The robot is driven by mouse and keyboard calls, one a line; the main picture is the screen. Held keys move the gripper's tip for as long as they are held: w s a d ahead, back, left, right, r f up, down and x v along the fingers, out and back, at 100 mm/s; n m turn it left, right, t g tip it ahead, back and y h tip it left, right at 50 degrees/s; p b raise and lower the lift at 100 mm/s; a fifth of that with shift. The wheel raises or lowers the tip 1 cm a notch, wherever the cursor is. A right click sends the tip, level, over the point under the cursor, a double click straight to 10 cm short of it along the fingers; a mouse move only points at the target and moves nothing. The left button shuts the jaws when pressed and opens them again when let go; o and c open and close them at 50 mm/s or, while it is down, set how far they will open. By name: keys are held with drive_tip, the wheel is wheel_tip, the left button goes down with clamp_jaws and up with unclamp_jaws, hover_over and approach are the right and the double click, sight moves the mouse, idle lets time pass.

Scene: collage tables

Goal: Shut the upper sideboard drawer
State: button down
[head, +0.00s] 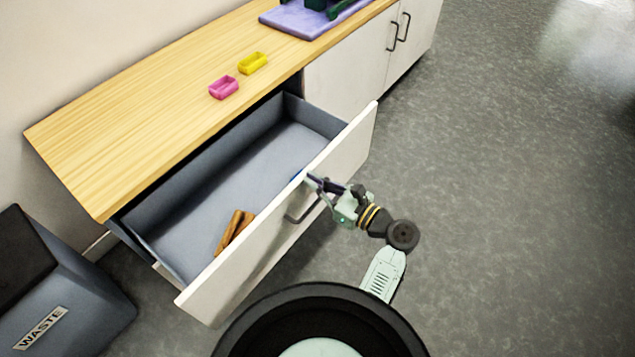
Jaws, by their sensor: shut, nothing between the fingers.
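The upper sideboard drawer (205,189) is pulled well out from under the wooden top. It has a grey inside, a white front (347,151) and a dark bar handle (304,211). A brown wooden object (234,229) lies in it near the front, and a small blue thing is partly hidden behind the front's top edge. My gripper (313,181) is shut and empty. It is at the outer side of the drawer front, close to the top edge and the handle's upper end. I cannot tell whether it touches the front.
A waste bin (88,305) stands at the lower left. The grey floor (500,200) at right is clear.

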drive_tip(key=p+x, duration=0.4)
drive_tip(key=x, duration=1.9)
drive_tip(key=shift+w+a, duration=0.25)
drive_tip(key=shift+a, duration=0.1)
drive_tip(key=shift+s+d, duration=0.1)
